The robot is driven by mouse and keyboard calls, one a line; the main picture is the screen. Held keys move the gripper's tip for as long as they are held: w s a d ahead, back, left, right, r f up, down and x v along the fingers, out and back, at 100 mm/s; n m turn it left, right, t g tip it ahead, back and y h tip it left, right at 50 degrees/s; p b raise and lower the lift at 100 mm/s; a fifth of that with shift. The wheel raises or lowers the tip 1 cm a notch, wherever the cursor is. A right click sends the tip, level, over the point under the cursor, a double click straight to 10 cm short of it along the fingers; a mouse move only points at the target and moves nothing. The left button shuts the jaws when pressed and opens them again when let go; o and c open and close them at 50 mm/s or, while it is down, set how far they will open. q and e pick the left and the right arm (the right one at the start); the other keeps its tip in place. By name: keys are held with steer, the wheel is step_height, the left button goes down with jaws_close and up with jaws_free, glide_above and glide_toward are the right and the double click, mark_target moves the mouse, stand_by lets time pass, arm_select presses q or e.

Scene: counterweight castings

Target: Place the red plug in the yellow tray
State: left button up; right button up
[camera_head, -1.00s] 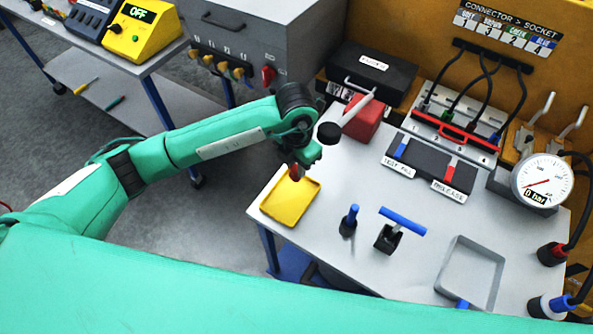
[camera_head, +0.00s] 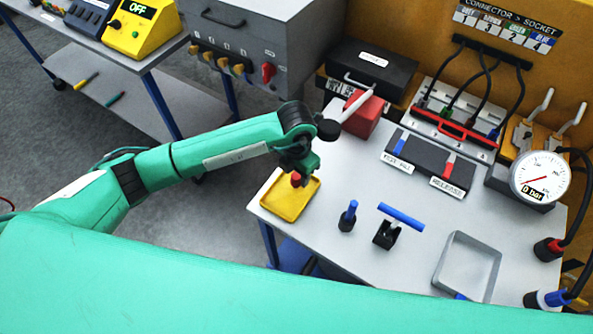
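The yellow tray (camera_head: 283,208) lies at the left front corner of the grey table. The red plug (camera_head: 296,181) is at the tips of my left gripper (camera_head: 298,176), over the back part of the tray. The gripper points down and looks shut on the plug, though the fingers are small and partly hidden. I cannot tell whether the plug touches the tray floor. My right gripper is not in view.
A red block (camera_head: 363,116) stands behind my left wrist. A pressure gauge (camera_head: 541,177) is at the right.

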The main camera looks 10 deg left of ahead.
mark_target(297, 175)
arm_select(q)
steer(key=shift+r, duration=0.25)
step_height(297, 175, up, 12)
steer(key=b, duration=0.3)
steer(key=shift+b, duration=0.4)
steer(key=shift+f, duration=0.1)
